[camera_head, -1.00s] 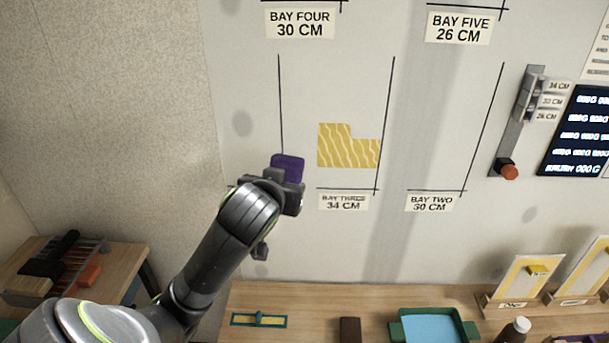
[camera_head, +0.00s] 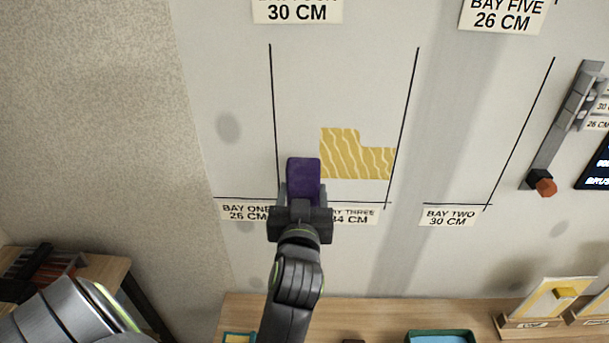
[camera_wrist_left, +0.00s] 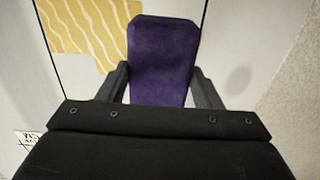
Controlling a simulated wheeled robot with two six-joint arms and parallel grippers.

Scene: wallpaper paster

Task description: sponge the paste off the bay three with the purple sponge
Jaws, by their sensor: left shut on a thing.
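My left gripper (camera_head: 301,205) is shut on the purple sponge (camera_head: 303,180) and holds it up in front of the wall, at the lower left of bay three. In the left wrist view the sponge (camera_wrist_left: 162,60) stands between the two fingers. The yellow, wavy-lined paste patch (camera_head: 352,158) is on the wall just right of the sponge, an L-like shape with its upper right part gone. The paste also shows at upper left in the left wrist view (camera_wrist_left: 90,28). I cannot tell whether the sponge touches the wall. The bay three label (camera_head: 352,215) is partly hidden by my gripper. My right gripper is not in view.
Black lines mark the bay sides. The bay one label (camera_head: 246,212) is left of my gripper and the bay two label (camera_head: 449,215) is right. A slide device with an orange knob (camera_head: 546,187) is on the wall. A wooden table (camera_head: 380,306) with a green tray (camera_head: 440,336) stands below.

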